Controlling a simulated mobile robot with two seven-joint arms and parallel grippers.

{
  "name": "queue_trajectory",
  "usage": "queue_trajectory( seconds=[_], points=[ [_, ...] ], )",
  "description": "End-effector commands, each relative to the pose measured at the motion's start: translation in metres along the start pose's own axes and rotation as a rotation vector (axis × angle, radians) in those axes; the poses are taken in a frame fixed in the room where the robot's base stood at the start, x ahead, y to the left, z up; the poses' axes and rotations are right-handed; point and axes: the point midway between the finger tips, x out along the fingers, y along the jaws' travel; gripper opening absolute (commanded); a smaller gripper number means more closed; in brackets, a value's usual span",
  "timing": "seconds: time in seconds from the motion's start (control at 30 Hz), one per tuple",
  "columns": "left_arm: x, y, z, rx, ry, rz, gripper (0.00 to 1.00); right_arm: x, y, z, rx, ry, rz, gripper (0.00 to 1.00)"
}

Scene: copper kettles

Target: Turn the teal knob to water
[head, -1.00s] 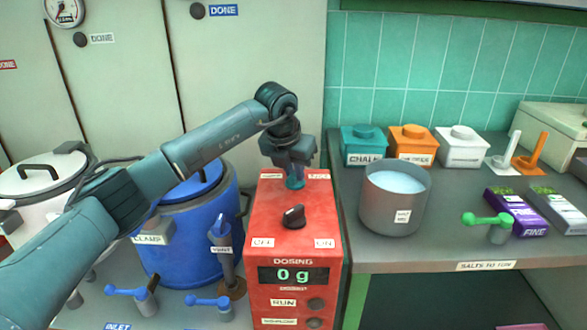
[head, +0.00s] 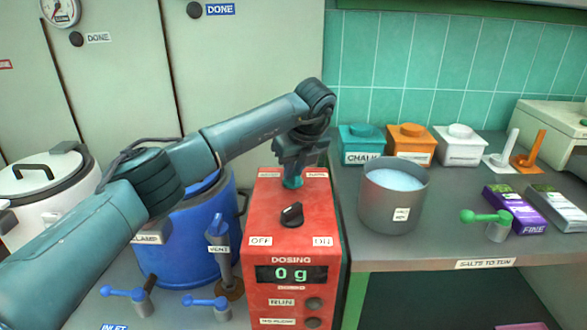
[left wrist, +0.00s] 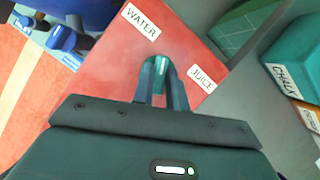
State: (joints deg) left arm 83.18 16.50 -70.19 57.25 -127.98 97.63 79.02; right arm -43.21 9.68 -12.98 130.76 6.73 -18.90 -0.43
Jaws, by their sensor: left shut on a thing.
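The teal knob (head: 292,184) is on top of the red dosing box (head: 268,217), at its back. My left gripper (head: 292,174) reaches down on it from above and is shut on it. In the left wrist view the fingers (left wrist: 163,85) sit on either side of the teal knob (left wrist: 159,63), which shows a short white mark; exactly where it points is hard to tell. The WATER label (left wrist: 141,21) is to the upper left of the knob, and the JUICE label (left wrist: 203,78) is to its right. My right gripper is not in view.
A black knob (head: 292,214) between OFF and ON labels is in front of the teal knob. The box display (head: 291,274) reads 0 g. A blue barrel (head: 178,247) stands left, and a grey pot (head: 392,205) stands on the counter to the right.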

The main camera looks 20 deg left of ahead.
Motion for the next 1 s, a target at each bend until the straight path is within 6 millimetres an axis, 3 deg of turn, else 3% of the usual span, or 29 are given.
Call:
queue_trajectory(
  seconds=[0.4,1.0],
  points=[
    [-0.0015,-0.0019,0.0013,-0.228,-0.002,0.092,0.0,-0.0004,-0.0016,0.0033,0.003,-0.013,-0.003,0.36],
    [-0.0008,-0.0018,0.0015,-0.282,-0.001,0.114,0.0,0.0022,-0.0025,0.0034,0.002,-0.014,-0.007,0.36]
  ],
)
